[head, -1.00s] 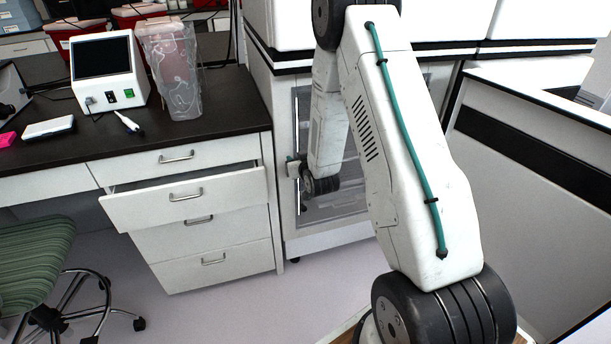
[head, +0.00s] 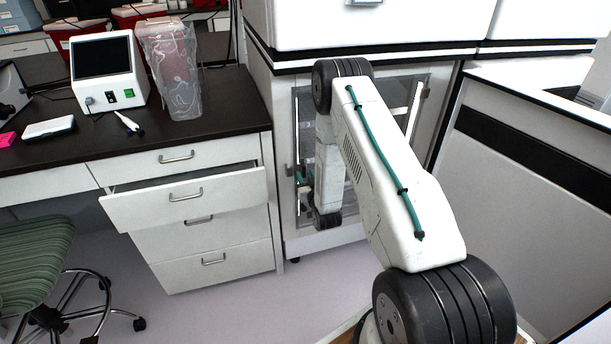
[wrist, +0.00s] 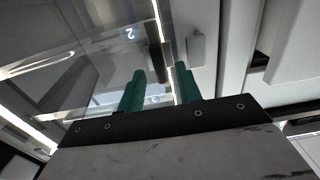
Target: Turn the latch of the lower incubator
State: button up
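The lower incubator has a clear glass door (head: 404,92) in the head view, largely hidden behind my arm. The door glass also fills the left of the wrist view (wrist: 95,50). A dark latch (wrist: 158,62) sits at the door's edge in the wrist view, just beyond the fingertips and in line with the gap between them. My gripper (wrist: 160,74) has two green fingers set apart with nothing between them. In the head view my gripper (head: 301,174) is small and partly hidden, close to the left side of the door. I cannot tell whether a finger touches the latch.
A pale block (wrist: 196,50) is fixed on the frame beside the latch. A partly open drawer (head: 187,199) juts out of the bench left of the incubator. A white cabinet (head: 530,190) stands at right. A green chair (head: 35,255) is at lower left; floor between is clear.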

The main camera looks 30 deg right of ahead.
jog(key=shift+w+d, duration=0.15)
jog(key=shift+w, duration=0.35)
grip_shut()
